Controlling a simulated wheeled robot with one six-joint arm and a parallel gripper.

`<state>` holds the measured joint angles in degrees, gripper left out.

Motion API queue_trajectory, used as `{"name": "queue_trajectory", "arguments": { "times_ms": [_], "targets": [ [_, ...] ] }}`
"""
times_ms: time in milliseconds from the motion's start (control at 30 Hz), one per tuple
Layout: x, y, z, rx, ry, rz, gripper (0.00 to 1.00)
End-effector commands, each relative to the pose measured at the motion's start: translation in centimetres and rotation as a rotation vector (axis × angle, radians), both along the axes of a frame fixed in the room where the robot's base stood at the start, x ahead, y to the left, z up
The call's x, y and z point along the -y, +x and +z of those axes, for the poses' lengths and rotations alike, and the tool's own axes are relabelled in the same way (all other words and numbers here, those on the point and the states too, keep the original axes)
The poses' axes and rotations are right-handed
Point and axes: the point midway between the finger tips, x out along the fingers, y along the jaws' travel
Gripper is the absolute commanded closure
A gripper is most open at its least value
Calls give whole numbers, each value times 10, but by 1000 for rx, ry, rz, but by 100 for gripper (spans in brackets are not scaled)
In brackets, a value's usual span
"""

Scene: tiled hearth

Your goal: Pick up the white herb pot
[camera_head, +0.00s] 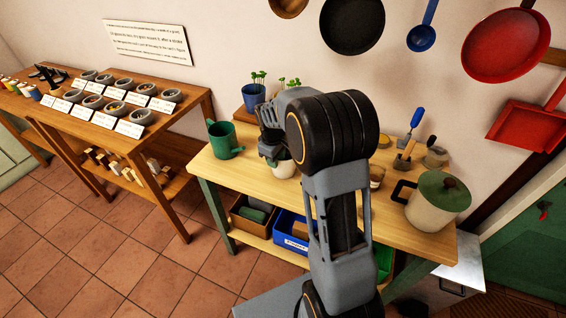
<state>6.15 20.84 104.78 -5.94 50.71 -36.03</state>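A white pot (284,169) stands on the wooden workbench (240,178), partly hidden behind my arm and gripper. Only its pale lower front shows, so I cannot see what grows in it. My gripper (272,159) is bent down right at the pot's upper left side. The arm covers most of the fingers, so I cannot tell whether they are open or touch the pot.
A green mug (222,141) stands left of the pot. A blue pot (253,95) with seedlings is behind. A cream canister (436,212) with green lid stands at the bench's right end, near small hand tools (408,152). Pans (352,26) hang above.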

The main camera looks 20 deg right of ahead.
Motion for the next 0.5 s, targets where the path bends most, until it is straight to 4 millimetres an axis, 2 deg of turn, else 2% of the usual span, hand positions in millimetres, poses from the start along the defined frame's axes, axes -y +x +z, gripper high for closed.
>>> {"name": "queue_trajectory", "arguments": {
  "times_ms": [100, 333, 500],
  "targets": [
    [1, 0, -6, -1, -1, 0, 66],
    [1, 0, -7, 0, 0, 0, 66],
    [1, 0, -7, 0, 0, 0, 82]
  ]
}}
